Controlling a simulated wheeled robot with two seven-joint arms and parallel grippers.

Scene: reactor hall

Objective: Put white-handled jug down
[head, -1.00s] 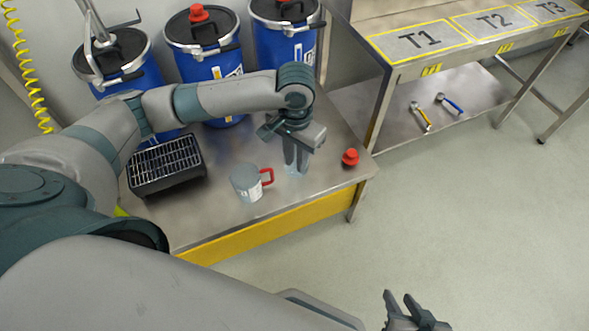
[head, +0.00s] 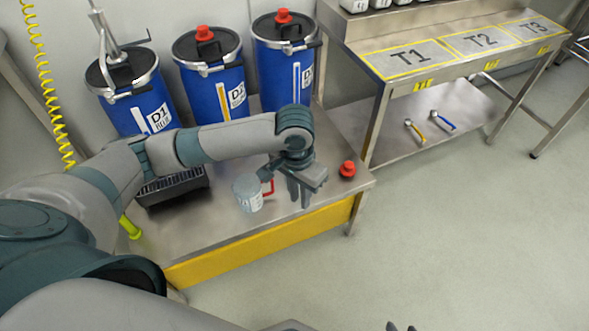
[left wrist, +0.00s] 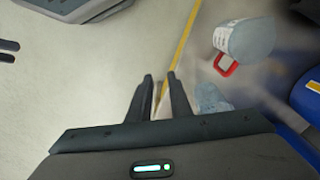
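I cannot make out a white-handled jug in any view. A grey jug with a red handle (head: 248,194) stands on the steel bench (head: 215,228); it also shows in the left wrist view (left wrist: 246,40). My left gripper (head: 299,203) is just right of that jug, pointing down over the bench. In the left wrist view its fingers (left wrist: 159,78) are apart with nothing between them. A pale bluish patch (left wrist: 210,99) lies beside them; I cannot tell what it is. My right gripper (head: 401,327) barely shows at the bottom edge, fingers apart and empty.
A red knob-like piece (head: 347,170) sits near the bench's right end. A black grated box (head: 172,188) is left of the jug, partly behind my arm. Blue drums (head: 219,98) stand behind. A table marked T1 to T3 (head: 411,57) is at the right, with tools on its lower shelf.

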